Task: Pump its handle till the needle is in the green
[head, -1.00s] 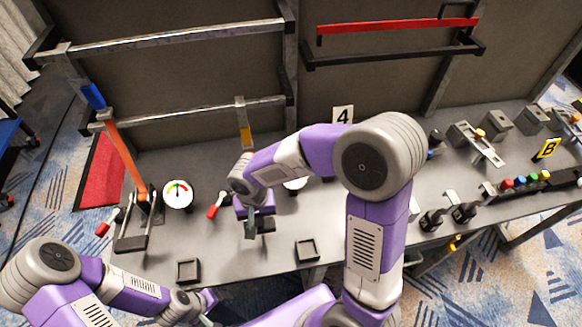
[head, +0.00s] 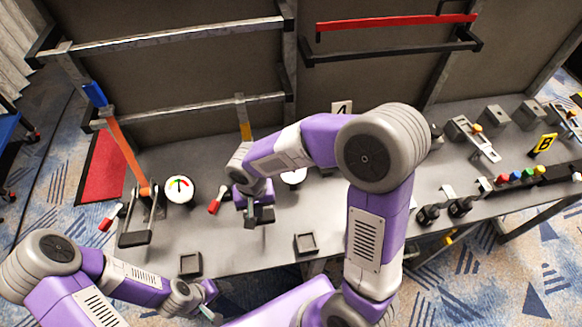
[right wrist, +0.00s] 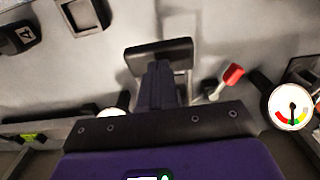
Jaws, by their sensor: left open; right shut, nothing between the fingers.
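A pump with a long orange lever (head: 127,150) and a blue grip (head: 95,94) stands at the left of the bench, its lever leaning up and left. A round white gauge (head: 180,190) with coloured bands stands beside it; the needle is too small to read surely. The right wrist view shows a gauge (right wrist: 291,106) with red, yellow and green bands. My right gripper (head: 259,218) is shut and empty above the bench, right of the red-handled lever (head: 215,205); its fingers show in the right wrist view (right wrist: 160,58). My left gripper (head: 212,302) is open and empty at the bench's front edge.
A second gauge (head: 294,176) and a yellow-gripped lever (head: 246,131) are partly hidden by my right arm. Two small dark square trays (head: 190,264) (head: 306,243) sit near the front edge. Coloured buttons (head: 515,176) and clamps are at the right. A frame of bars rises behind.

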